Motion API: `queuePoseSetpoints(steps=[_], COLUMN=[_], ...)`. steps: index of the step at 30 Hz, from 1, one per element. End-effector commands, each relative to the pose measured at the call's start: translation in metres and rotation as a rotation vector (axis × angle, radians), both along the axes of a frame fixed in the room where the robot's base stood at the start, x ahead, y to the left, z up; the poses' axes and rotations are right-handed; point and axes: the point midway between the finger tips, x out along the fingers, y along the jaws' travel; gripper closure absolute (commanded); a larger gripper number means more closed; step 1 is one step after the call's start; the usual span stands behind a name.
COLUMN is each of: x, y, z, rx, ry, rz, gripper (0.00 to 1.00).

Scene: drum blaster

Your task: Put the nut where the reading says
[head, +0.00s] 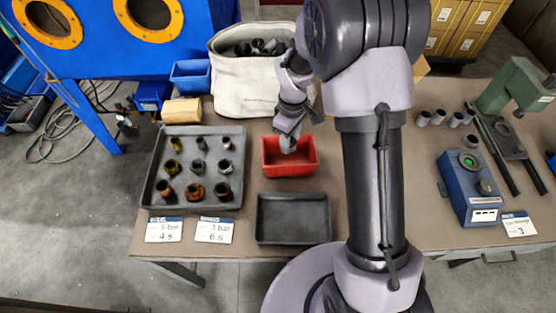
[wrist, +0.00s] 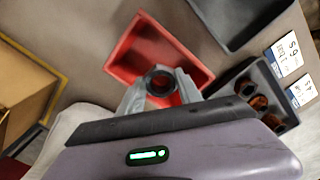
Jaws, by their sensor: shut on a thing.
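My gripper (head: 289,143) is over the red bin (head: 308,170), pointing down. In the wrist view my gripper (wrist: 160,92) is shut on a dark round nut (wrist: 160,80) with a hole through it. The nut is in front of the red bin (wrist: 130,68); I cannot tell its exact height. A blue gauge box (head: 468,187) stands at the right with a small white display (head: 485,215), too small to read. A grey tray (head: 157,180) at the left holds several rusty and dark nuts. An empty dark tray (head: 293,240) lies in front of the red bin.
Cards reading 5 bar 4 s (head: 164,230) and 3 bar 6 s (head: 215,231) lie before the grey tray. A card (head: 518,224) with a 3 lies by the gauge. A white fabric bin (head: 245,85), a green press (head: 515,90) and several grey cylinders (head: 438,117) stand around.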

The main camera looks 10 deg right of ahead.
Motion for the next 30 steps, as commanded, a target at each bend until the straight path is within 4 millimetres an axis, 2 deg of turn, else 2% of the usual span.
queuePoseSetpoints(steps=[1,3,11,26,27,30], x=[-0.001,-0.001,-0.001,0.0,-0.001,-0.001], y=[0.0,0.0,0.0,0.0,0.0,0.0], z=[-0.016,-0.034,-0.087,-0.096,-0.094,-0.094], rx=[-0.001,0.0,0.0,0.0,0.0,0.0], ry=[0.004,0.003,0.003,0.0,0.0,0.0], rz=[0.0,0.0,0.0,0.0,0.0,0.0], gripper=[1.0,1.0,1.0,1.0,0.51,0.49])
